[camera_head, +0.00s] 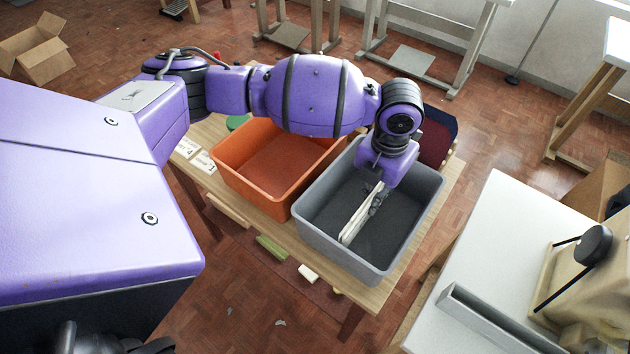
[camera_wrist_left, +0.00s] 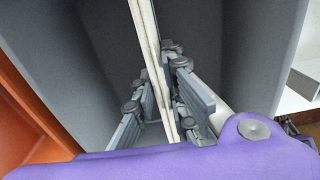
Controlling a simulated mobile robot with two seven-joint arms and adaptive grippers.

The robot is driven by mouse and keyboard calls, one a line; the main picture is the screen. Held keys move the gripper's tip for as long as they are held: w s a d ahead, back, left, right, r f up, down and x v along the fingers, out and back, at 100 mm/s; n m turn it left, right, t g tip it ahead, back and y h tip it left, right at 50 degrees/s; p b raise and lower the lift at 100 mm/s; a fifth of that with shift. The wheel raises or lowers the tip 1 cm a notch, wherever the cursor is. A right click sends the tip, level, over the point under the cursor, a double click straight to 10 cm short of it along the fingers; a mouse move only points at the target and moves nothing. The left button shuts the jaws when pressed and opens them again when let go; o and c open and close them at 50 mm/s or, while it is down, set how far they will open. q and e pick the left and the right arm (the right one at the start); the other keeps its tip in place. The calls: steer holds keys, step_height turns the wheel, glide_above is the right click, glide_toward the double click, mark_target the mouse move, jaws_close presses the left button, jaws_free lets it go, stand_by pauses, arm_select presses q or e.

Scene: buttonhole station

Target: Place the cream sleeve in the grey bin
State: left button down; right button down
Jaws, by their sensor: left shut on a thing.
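The cream sleeve (camera_head: 357,221) is a thin, flat, pale strip inside the grey bin (camera_head: 307,217) in the head view. My left gripper (camera_head: 376,194) reaches down into the bin and is shut on the sleeve. In the left wrist view the sleeve (camera_wrist_left: 159,62) stands edge-on between the two fingers of the gripper (camera_wrist_left: 165,105), with the grey bin walls (camera_wrist_left: 45,45) around it. I cannot tell whether its lower end touches the bin floor. My right gripper is not clearly in view.
An orange bin (camera_head: 228,176) stands left of the grey bin on the wooden table (camera_head: 412,268). A dark blue and red container (camera_head: 437,138) is behind it. A white table with a sewing machine (camera_head: 585,272) stands at right. Several small pieces lie along the table's front.

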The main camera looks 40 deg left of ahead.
arm_select(q)
steer(key=shift+f, duration=0.35)
steer(key=shift+f, duration=0.15)
steer(key=c, duration=1.8)
jaws_free()
steer(key=shift+o, duration=0.2)
steer(key=shift+w, duration=0.1)
step_height(320, 180, up, 12)
steer(key=shift+r+p, duration=0.2)
steer(key=shift+p, duration=0.25)
steer(key=shift+f, duration=0.1)
